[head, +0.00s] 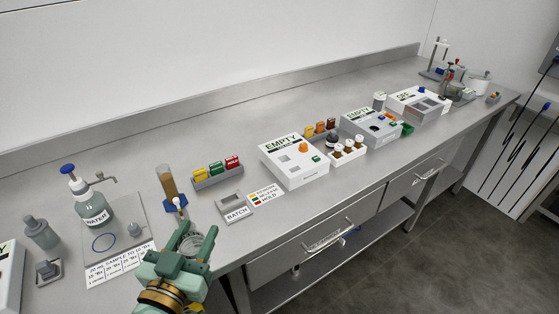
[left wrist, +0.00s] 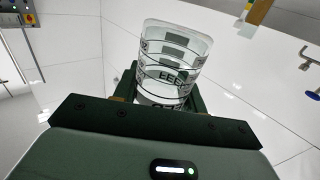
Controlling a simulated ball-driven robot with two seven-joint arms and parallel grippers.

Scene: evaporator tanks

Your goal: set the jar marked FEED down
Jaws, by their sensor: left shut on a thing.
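The clear jar (left wrist: 175,62) shows in the left wrist view, with dark bands and lettering that reads like FEED seen partly through the glass. My left gripper (head: 195,240) is shut on it, with the dark green fingers on either side. In the head view the jar (head: 190,243) is a small clear round shape between the fingers, near the bench's front edge. Its base is hidden, so I cannot tell whether it touches the bench. My right gripper is not in view.
A brown-filled cylinder (head: 170,185) stands just behind the gripper. A BATCH plate (head: 229,204) and colour card (head: 265,195) lie to its right. A WATER bottle (head: 92,207) and grey pad (head: 130,215) are left. White EMPTY boxes (head: 293,172) stand further right.

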